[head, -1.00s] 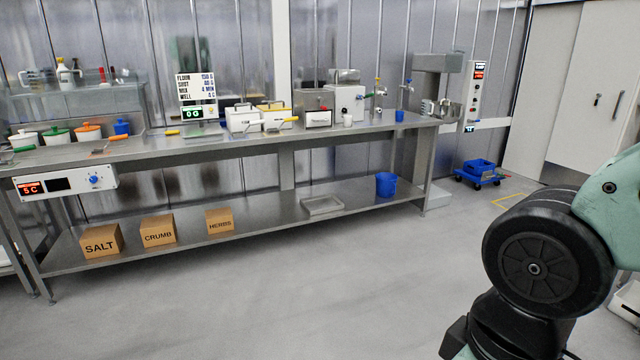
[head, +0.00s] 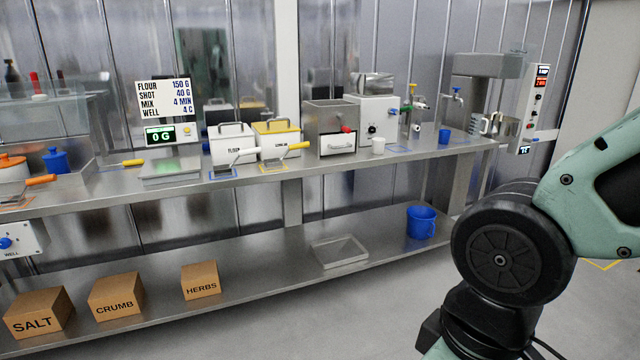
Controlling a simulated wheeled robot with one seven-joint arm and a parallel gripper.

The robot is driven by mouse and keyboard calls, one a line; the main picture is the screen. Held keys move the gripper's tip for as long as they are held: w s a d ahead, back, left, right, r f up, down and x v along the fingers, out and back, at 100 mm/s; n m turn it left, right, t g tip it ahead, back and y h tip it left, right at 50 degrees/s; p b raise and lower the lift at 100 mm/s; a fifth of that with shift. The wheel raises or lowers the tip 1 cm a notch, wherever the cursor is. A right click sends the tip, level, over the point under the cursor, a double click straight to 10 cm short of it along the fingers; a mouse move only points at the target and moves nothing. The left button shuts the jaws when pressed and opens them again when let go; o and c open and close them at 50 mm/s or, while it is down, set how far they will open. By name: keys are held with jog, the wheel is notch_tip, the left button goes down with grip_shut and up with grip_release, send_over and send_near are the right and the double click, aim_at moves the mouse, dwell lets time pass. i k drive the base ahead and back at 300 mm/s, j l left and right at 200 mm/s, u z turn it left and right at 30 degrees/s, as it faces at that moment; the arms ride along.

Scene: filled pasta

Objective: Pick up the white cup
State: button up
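The white cup (head: 378,146) is small and stands upright on the steel counter (head: 330,172), in front of a white machine and right of a steel box with a red knob. A small blue cup (head: 444,136) stands further right on the same counter. My arm shows at the right of the head view, well apart from the white cup. My gripper is out of view, so its state does not show.
White and yellow lidded bins (head: 233,143) with scoops and a scale (head: 170,168) stand left on the counter. The lower shelf (head: 255,262) holds cardboard boxes, a shallow tray (head: 340,252) and a blue bucket (head: 421,222). Grey floor is open in front.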

aim_at(378, 143)
jog(key=i, duration=0.95)
jog(key=i+j+z, duration=0.15)
jog(key=i, duration=0.75)
jog(key=i+j+z, duration=0.1)
jog(key=i+z, duration=0.3)
jog(key=i+j+z, duration=0.25)
jog(key=i+z, duration=0.15)
jog(key=i+j+z, duration=0.65)
jog(key=j, duration=0.25)
jog(key=i+l, duration=0.05)
jog(key=i, duration=0.05)
